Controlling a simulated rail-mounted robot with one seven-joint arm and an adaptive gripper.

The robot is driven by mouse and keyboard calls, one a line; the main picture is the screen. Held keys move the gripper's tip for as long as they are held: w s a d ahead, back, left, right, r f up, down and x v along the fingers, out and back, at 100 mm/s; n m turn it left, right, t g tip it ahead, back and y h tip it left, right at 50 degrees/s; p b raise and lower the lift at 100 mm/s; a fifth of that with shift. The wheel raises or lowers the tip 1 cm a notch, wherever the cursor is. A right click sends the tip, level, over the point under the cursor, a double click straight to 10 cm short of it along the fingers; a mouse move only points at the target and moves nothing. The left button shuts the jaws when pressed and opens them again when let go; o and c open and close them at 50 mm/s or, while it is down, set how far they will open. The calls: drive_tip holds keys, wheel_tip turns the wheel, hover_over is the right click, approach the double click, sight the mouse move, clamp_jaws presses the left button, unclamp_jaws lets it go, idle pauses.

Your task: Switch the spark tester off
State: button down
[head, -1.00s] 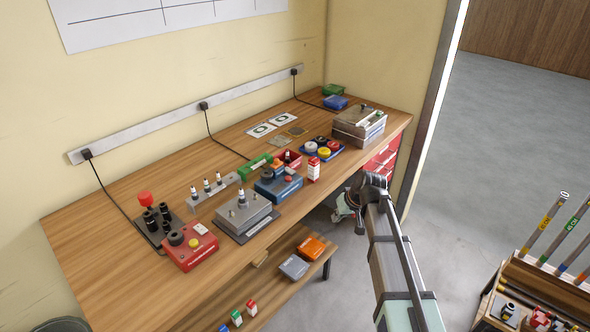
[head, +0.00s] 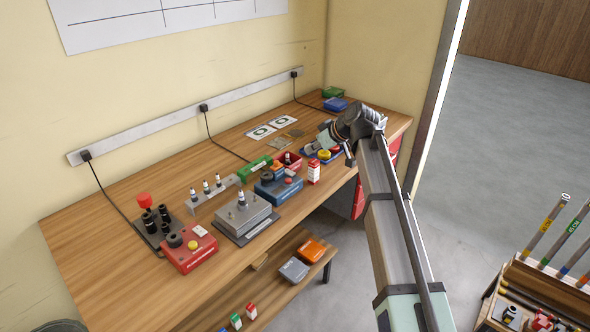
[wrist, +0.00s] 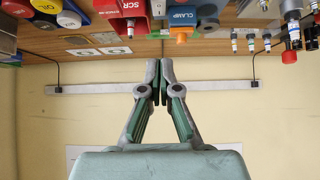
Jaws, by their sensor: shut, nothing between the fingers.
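Two powered-looking boxes stand on the bench, and I cannot read which is the spark tester. One is a red box (head: 190,258) at the front left, with a black round socket, a yellow button and a white switch plate. The switch position cannot be made out on either. My gripper (head: 312,147) is over the right part of the bench, right of the blue box and far from the red one. In the wrist view its fingers (wrist: 160,80) are together and empty.
A grey metal block (head: 242,216) holding a plug stands between the two boxes. A black post stand (head: 153,228) with a red knob is at the left. A red-and-white carton (head: 314,172) stands close below my gripper. The bench's left end is clear.

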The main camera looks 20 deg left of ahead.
drive_tip(key=p, duration=0.3)
hover_over(289, 172)
drive_tip(key=d, duration=0.2)
drive_tip(key=f, duration=0.7)
drive_tip(key=shift+s+d+f, duration=0.1)
drive_tip(key=shift+s+f, duration=0.1)
drive_tip(key=shift+s, duration=0.15)
wheel_tip(289, 172, down, 2)
drive_tip(key=shift+s+d+f+p, duration=0.1)
drive_tip(key=shift+d+p, duration=0.05)
drive_tip(key=shift+p, duration=0.3)
drive_tip(key=shift+f, duration=0.8)
